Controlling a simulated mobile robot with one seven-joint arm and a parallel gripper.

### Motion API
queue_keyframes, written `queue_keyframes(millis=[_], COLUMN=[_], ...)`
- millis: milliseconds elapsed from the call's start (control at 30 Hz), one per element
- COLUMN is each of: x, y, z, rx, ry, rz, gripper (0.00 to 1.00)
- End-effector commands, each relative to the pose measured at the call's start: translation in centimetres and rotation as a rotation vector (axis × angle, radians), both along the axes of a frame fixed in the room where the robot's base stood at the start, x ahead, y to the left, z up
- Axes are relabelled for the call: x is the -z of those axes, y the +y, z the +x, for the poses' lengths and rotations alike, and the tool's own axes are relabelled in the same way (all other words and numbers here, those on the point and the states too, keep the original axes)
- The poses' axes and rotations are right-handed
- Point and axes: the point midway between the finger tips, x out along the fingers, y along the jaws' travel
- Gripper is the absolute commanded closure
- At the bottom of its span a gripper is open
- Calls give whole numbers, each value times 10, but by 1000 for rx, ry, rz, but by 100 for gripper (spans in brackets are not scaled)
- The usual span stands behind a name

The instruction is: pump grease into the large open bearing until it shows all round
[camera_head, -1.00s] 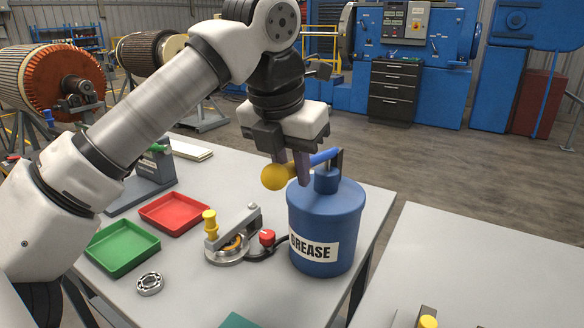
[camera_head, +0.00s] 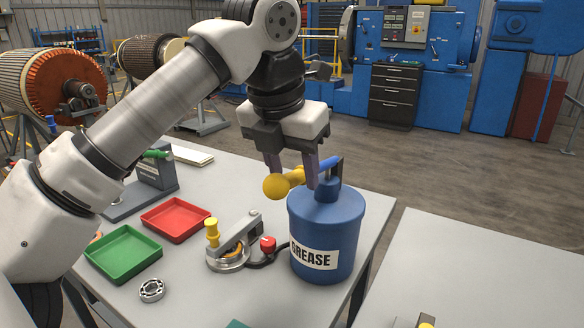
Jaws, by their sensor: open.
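A blue grease pump (camera_head: 327,232) labelled GREASE stands on the grey table. Its lever has a yellow ball and yellow grip (camera_head: 279,186) at the left end. My gripper (camera_head: 292,176) points down with its two fingers apart around the lever, just behind the ball; I cannot tell whether they touch it. A bearing sits in a grey clamp fixture (camera_head: 232,253) with a yellow knob, left of the pump. A dark hose with a red fitting (camera_head: 268,244) runs between fixture and pump. The clamp arm covers part of the bearing, and grease around it cannot be made out.
A small loose bearing (camera_head: 152,290) lies at the front of the table. A green tray (camera_head: 123,254) and a red tray (camera_head: 175,219) stand at the left. A second grey table (camera_head: 480,255) is at the right across a gap.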

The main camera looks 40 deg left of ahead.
Motion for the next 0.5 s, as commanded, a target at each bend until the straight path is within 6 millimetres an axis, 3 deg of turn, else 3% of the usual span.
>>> queue_keyframes(millis=[33,500], x=[-11,-56], y=[0,0], z=[0,0], rx=[0,0], ry=[0,1], rz=[0,1], gripper=[53,53])
